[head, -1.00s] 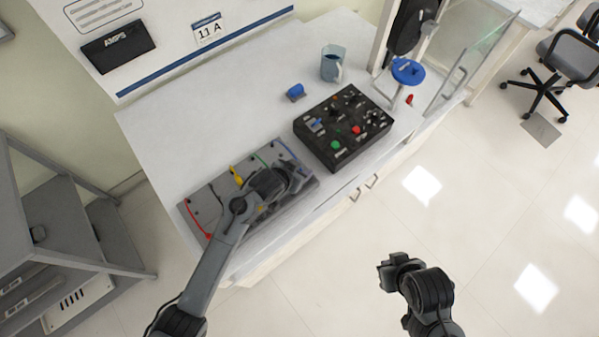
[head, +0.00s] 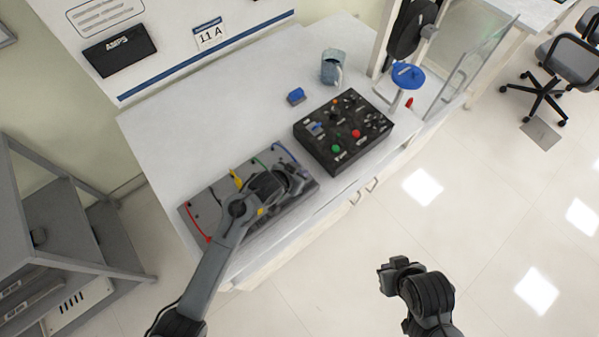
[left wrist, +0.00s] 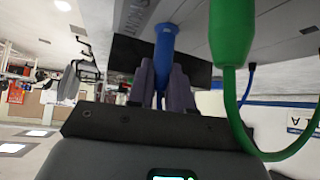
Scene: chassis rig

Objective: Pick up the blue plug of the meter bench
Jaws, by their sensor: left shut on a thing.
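The meter bench (head: 205,196) is a grey panel on the white table, with red, yellow, green and blue leads. My left gripper (head: 297,183) is low over its right end and hides part of it. In the left wrist view the blue plug (left wrist: 165,42) stands between the two fingers of my left gripper (left wrist: 162,82), which are shut on it. A green plug (left wrist: 232,35) with its cable is close to the right. In the head view the blue lead (head: 288,152) shows just beyond my gripper. My right gripper (head: 392,270) hangs over the floor; its jaws are unclear.
A black control box (head: 343,130) with coloured buttons stands just right of the bench. Behind are a small blue object (head: 296,96) and a grey-blue mug (head: 332,68). A blue round-topped stand (head: 408,76) is at the right. The table's back left is clear.

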